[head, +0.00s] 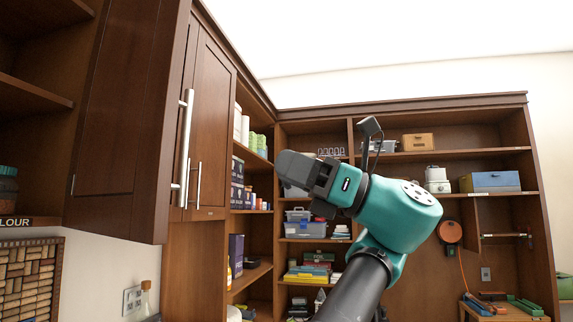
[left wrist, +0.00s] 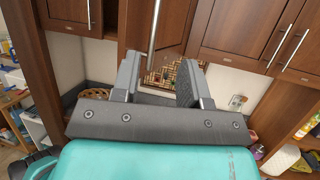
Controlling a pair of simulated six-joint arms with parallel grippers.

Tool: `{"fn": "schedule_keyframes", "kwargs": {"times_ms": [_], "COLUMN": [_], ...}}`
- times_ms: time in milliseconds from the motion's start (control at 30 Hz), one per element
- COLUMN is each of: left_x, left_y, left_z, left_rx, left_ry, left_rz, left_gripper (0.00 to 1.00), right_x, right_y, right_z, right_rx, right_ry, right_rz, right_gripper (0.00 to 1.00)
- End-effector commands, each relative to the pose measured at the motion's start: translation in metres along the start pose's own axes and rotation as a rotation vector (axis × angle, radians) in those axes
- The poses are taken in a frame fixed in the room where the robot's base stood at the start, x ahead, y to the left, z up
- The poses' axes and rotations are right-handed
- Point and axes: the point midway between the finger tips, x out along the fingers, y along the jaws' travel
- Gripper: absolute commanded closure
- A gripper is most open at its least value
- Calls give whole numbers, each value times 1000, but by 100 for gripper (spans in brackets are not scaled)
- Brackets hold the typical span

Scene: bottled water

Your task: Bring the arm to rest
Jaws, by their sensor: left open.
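My left arm, teal and dark grey, rises from the bottom middle in the head view. Its left gripper (head: 298,172) points left, in front of the shelves and to the right of the wall cupboard's doors. The left wrist view shows the gripper (left wrist: 158,78) with its two grey fingers apart and nothing between them. Beyond the fingers are cupboard doors and a cork-filled frame. My right gripper is in neither view.
A wooden wall cupboard (head: 207,120) with long metal handles hangs at left. Shelves of boxes and bins stand behind the arm. Open air separates the gripper from the cupboard doors.

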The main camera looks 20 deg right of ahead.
Motion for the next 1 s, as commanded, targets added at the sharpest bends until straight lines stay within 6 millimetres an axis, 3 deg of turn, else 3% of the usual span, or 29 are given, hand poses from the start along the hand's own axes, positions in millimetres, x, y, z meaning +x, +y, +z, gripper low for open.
{"fn": "schedule_keyframes", "kwargs": {"times_ms": [333, 467, 567, 667, 867, 1000], "left_x": [0, 2, 7, 13, 25, 31], "left_y": [-1, -16, -44, -85, -176, -229], "left_z": [0, -7, -21, -45, -120, -184], "left_rx": [0, 10, 25, 44, 81, 100], "left_ry": [-1, -7, -14, -13, 45, 130], "left_rz": [-2, -30, -84, -169, -370, -496], "left_gripper": [59, 59, 59, 59, 59, 59], "right_x": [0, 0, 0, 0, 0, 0], "right_y": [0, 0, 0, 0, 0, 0], "right_z": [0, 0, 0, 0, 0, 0], "right_rx": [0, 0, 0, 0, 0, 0], "right_ry": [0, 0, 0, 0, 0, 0], "right_rz": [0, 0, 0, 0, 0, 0], "right_gripper": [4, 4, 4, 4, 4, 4]}}
